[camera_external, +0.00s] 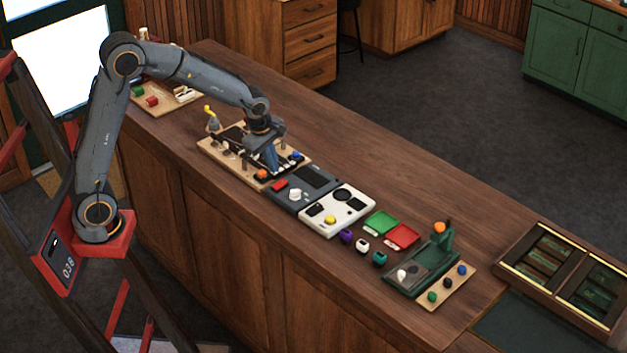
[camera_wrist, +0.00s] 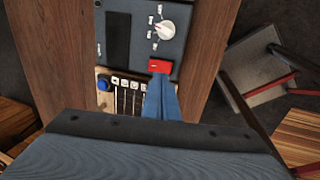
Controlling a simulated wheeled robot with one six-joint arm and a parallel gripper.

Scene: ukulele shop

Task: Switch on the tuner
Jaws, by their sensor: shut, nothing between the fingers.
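The tuner appears to be the dark grey box (camera_external: 298,183) on the counter, also in the wrist view (camera_wrist: 139,52). It has a dark screen (camera_wrist: 118,36), a white knob (camera_wrist: 166,29) among small white marks, and a red rocker switch (camera_wrist: 159,66), also visible outside (camera_external: 279,185). My gripper (camera_wrist: 160,80) is shut and empty, pointing down. Its blue-grey fingertips (camera_external: 273,171) are at the near edge of the red switch in the wrist view and overlap it slightly. Whether they touch it, I cannot tell. The switch's on or off state is not readable.
A wooden board (camera_external: 221,151) with a ukulele-neck fixture lies beside the tuner, under my gripper. Green (camera_external: 382,222) and red (camera_external: 403,236) trays, small coloured knobs and a green device (camera_external: 437,259) stand farther right.

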